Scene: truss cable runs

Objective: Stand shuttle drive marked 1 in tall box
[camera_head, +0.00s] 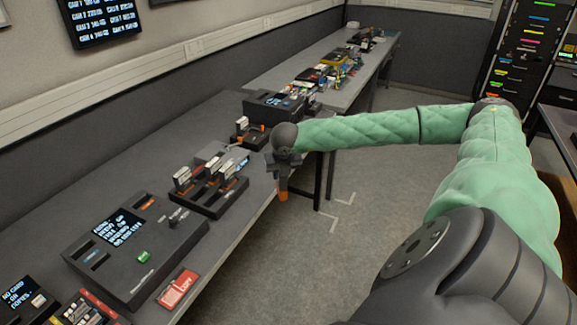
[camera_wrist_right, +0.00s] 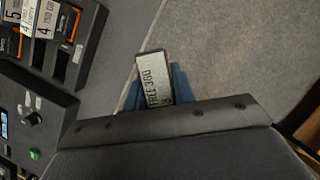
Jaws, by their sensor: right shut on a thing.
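My right gripper (camera_head: 282,182) hangs over the floor just past the bench's front edge. An orange-ended piece (camera_head: 283,196) shows at its tip. In the right wrist view it is shut on a small drive with a white label (camera_wrist_right: 154,80). The label seems to read FREE 350; I cannot make out its number clearly. Other white-labelled drives (camera_head: 182,176) stand in a black slotted rack (camera_head: 213,207) on the bench. Drives marked 4 (camera_wrist_right: 43,20) and 5 show in the wrist view. I cannot pick out the tall box. My left gripper is not in view.
A black console with a screen (camera_head: 145,232) and a red card (camera_head: 178,288) are on the near bench. A smaller holder (camera_head: 252,137) and another console stand farther back. A cluttered far bench (camera_head: 320,75) lies beyond. The floor (camera_head: 345,220) is clear.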

